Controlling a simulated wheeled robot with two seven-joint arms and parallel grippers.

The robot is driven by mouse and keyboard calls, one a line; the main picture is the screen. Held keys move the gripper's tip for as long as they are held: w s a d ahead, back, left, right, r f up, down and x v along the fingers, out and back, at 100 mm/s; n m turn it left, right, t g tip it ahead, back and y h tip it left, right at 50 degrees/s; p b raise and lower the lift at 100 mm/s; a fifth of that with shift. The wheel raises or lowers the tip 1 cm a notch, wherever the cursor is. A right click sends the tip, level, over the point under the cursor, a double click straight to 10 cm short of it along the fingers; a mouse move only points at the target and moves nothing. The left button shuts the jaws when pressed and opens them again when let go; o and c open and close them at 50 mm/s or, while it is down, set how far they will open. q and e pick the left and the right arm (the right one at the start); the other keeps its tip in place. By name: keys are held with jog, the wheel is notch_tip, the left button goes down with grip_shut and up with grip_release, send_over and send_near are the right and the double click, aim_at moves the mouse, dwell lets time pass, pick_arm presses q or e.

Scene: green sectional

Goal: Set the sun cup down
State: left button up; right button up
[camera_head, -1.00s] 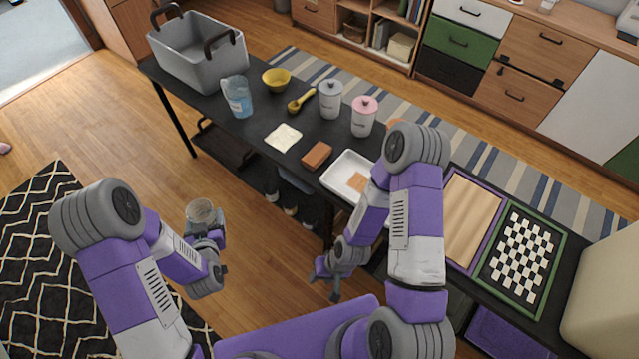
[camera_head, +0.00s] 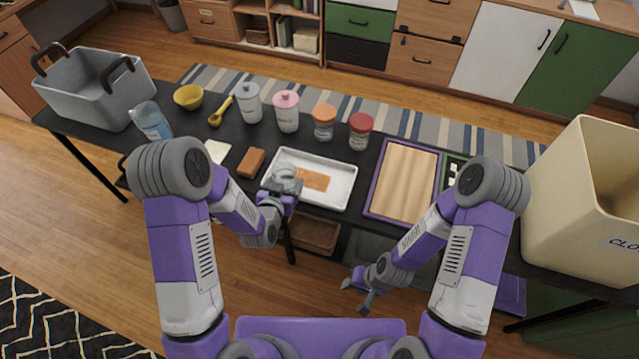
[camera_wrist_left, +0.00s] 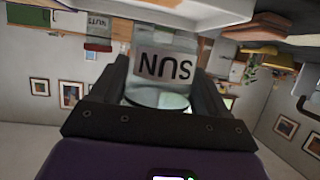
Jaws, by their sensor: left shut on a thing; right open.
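The sun cup (camera_head: 287,176) is a small clear cup, held by my left gripper (camera_head: 285,190) at the front left part of the white tray (camera_head: 335,199). I cannot tell whether it touches the tray. In the left wrist view the cup (camera_wrist_left: 166,68) sits between the two dark fingers, its white label reading SUN upside down in the picture. My left gripper is shut on it. My right gripper (camera_head: 361,290) is open and empty, low in front of the table.
An orange-brown flat piece (camera_head: 312,179) lies in the tray. A brick-coloured block (camera_head: 251,163) lies left of it, a wooden board (camera_head: 405,182) right. Several jars, including a pink-lidded canister (camera_head: 286,112), stand behind. A large cream bin (camera_head: 562,200) is at right.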

pick_arm(q)
jog(key=w+d+m+g+h+b, duration=0.1)
jog(key=w+d+m+h+b, duration=0.25)
jog(key=d, duration=0.25)
notch_tip(320, 180, up, 3)
jog(key=m+g+h+b, duration=0.2)
jog(key=h+b, duration=0.1)
jog(key=b, duration=0.1)
send_over(323, 185)
jog(key=shift+y, duration=0.25)
notch_tip(323, 185, down, 10)
jog(key=b, duration=0.3)
jog(key=shift+r, duration=0.3)
pick_arm(e)
notch_tip(323, 185, down, 12)
pick_arm(q)
jog(key=shift+f, duration=0.2)
jog(key=o, duration=1.1)
jog(key=shift+c, duration=0.2)
jog(key=shift+o, duration=0.2)
